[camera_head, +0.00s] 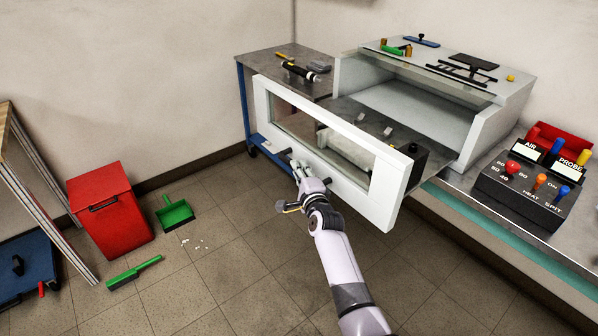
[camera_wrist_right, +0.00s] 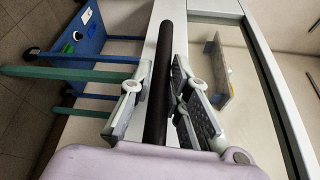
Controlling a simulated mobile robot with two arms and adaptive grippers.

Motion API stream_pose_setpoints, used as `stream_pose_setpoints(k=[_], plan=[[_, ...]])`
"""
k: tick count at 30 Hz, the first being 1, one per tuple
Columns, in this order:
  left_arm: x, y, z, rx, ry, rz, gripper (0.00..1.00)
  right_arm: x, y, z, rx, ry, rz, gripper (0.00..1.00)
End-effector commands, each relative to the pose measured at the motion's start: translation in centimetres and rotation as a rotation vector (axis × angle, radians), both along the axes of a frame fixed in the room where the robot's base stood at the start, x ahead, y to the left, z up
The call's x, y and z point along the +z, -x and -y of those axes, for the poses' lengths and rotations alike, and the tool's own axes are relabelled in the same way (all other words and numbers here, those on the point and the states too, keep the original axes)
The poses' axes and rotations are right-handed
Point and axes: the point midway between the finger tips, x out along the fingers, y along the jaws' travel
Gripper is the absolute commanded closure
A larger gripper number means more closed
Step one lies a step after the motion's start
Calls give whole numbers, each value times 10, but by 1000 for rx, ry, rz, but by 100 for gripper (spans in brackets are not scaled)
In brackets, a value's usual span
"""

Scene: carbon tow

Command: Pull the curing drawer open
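The curing drawer (camera_head: 385,196) has a white front frame with a window and stands well out from the pale grey cabinet (camera_head: 497,122). Its front also shows in the right wrist view (camera_wrist_right: 268,95). A dark bar handle (camera_wrist_right: 158,78) runs along the front below the window. My right gripper (camera_head: 297,164) is at this handle. In the right wrist view its fingers (camera_wrist_right: 160,90) lie on both sides of the bar, close against it. Part of the handle is hidden by the gripper and hand. My left gripper is not in view.
A workbench (camera_head: 257,62) with blue legs stands behind the drawer's left end. A control box (camera_head: 520,200) is on the counter at right. A red bin (camera_head: 112,215), green dustpan (camera_head: 175,214) and green brush (camera_head: 134,273) are on the floor at left.

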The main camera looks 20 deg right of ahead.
Motion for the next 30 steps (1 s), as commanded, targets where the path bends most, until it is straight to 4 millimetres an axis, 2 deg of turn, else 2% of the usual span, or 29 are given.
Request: stream_pose_setpoints(k=[7, 17, 23, 30], plan=[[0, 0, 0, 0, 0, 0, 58, 0, 0, 1, -1, 1, 1, 65], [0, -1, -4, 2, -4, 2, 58, 0, 2, 0, -1, 0, 1, 65], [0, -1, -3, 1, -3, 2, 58, 1, 21, 0, -1, -1, 1, 65], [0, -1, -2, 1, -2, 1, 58, 4, 55, -2, -1, 0, 0, 65]])
